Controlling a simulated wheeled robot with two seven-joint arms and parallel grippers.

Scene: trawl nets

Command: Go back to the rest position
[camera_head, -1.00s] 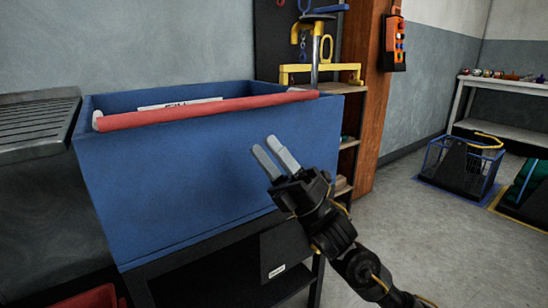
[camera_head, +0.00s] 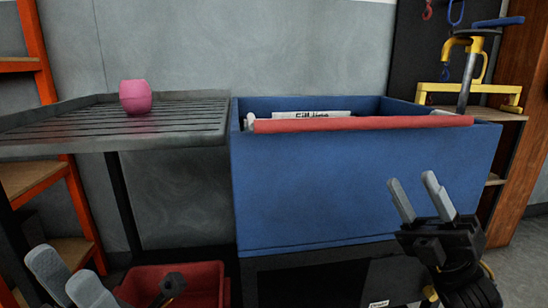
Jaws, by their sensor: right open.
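My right gripper (camera_head: 414,189) is open and empty, with its two grey fingers pointing up in front of the right part of the blue bin (camera_head: 345,195). My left gripper (camera_head: 66,274) shows only in part at the bottom left corner. Its grey fingertips are close to the camera, and the rest of it is cut off by the frame. I cannot tell how far its jaws stand apart.
A pink cup-like object (camera_head: 135,97) stands on the slatted grey table (camera_head: 60,147) at the left. A red bar (camera_head: 360,124) runs along the blue bin's top. A red crate (camera_head: 205,272) sits low, with a dark object over it. An orange-framed shelf (camera_head: 38,50) stands left.

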